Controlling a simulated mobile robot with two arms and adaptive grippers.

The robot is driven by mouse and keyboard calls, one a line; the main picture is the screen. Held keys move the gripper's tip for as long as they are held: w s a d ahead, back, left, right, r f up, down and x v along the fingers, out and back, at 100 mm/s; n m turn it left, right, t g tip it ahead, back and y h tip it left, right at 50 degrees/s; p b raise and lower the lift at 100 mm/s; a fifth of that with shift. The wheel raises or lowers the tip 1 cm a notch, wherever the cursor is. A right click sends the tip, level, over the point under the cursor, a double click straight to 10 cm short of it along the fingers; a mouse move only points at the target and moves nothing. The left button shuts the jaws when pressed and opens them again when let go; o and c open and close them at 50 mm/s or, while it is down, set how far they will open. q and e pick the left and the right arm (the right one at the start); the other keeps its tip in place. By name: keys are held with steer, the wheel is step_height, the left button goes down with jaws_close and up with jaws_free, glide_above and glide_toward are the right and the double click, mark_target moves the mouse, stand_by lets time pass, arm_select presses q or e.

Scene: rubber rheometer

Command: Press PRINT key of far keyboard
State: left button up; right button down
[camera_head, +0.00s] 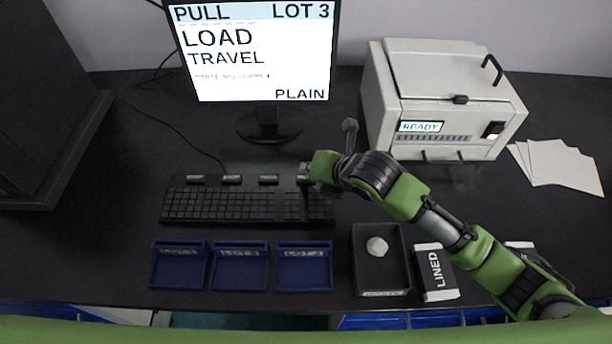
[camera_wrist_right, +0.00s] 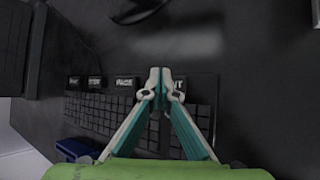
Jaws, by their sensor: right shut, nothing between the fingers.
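The black keyboard (camera_head: 235,205) lies on the dark table below the monitor, with a row of several separate labelled keys along its far edge. The rightmost key (camera_wrist_right: 179,85) shows a label ending in "NT" in the right wrist view, partly hidden by a finger. My right gripper (camera_head: 304,181) is at the right end of this row in the head view. In the right wrist view its fingertips (camera_wrist_right: 160,76) are together and empty, just left of the visible "NT" letters. I cannot tell whether they touch the key. My left gripper is not in view.
The monitor (camera_head: 255,50) reads "PULL LOT 3, LOAD TRAVEL, PLAIN". A pale machine (camera_head: 440,90) showing "READY" stands at back right, with paper sheets (camera_head: 555,163) beside it. Three blue trays (camera_head: 240,282), a black tray (camera_head: 362,275) with a white piece, and a "LINED" box (camera_head: 434,270) lie in front.

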steer(key=shift+f, duration=0.1)
steer(key=shift+f, duration=0.3)
steer(key=shift+f, duration=0.5)
stand_by(0.9)
steer(key=shift+r+p, duration=0.9)
steer(key=shift+p, duration=0.2)
step_height(320, 180, up, 5)
steer(key=p, duration=0.5)
steer(key=shift+r+p, duration=0.1)
steer(key=shift+p, duration=0.2)
